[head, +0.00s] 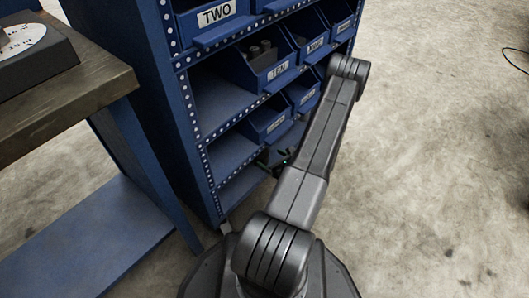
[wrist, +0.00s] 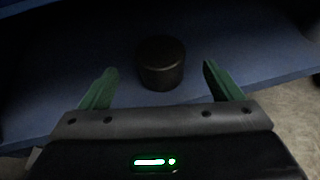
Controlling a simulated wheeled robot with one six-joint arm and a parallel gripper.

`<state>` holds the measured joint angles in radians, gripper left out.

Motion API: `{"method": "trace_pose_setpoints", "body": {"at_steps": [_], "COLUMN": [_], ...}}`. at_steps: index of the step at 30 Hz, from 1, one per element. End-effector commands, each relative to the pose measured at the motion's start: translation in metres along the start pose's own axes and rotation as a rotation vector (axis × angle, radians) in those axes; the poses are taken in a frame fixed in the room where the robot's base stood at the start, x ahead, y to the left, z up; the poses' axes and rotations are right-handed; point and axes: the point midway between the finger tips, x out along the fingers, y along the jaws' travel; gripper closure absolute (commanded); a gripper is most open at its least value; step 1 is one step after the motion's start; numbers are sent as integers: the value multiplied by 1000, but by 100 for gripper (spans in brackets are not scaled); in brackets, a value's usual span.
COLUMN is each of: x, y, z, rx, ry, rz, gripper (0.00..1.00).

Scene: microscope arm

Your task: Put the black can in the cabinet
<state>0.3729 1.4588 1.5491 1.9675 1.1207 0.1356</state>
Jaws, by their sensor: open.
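The black can (wrist: 161,62) stands upright on a dark blue shelf surface (wrist: 225,65) in the wrist view. My gripper (wrist: 159,70) is open, with one green finger on each side of the can's line. The can is in front of the gap, apart from both fingers. The blue cabinet (head: 148,75) fills the middle of the head view, with open shelves and labelled bins. My arm reaches down along its front, and the gripper is mostly hidden there behind the arm. The can does not show in the head view.
Blue bins (head: 272,72) sit on the middle shelves, some holding dark parts. An empty shelf space (head: 215,100) is at the cabinet's left. A workbench (head: 70,98) with a dark device stands at the left. The floor (head: 430,150) at right is mostly clear.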

Motion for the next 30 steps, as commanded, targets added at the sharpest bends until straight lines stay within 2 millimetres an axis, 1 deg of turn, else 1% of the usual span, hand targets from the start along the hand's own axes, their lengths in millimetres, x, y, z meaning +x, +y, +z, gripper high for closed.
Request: {"method": "trace_pose_setpoints", "body": {"at_steps": [1, 3, 6, 9, 30], "x": [-12, -22, -33, -39, -41], "y": [-1, 0, 0, 0, 0], "z": [2, 2, 1, 0, 0], "rx": [4, 2, 1, 1, 0], "ry": [1, 0, 0, 0, 0], "rz": [-4, -3, -1, -1, 0], "gripper": [14, 14, 14, 14, 14]}}
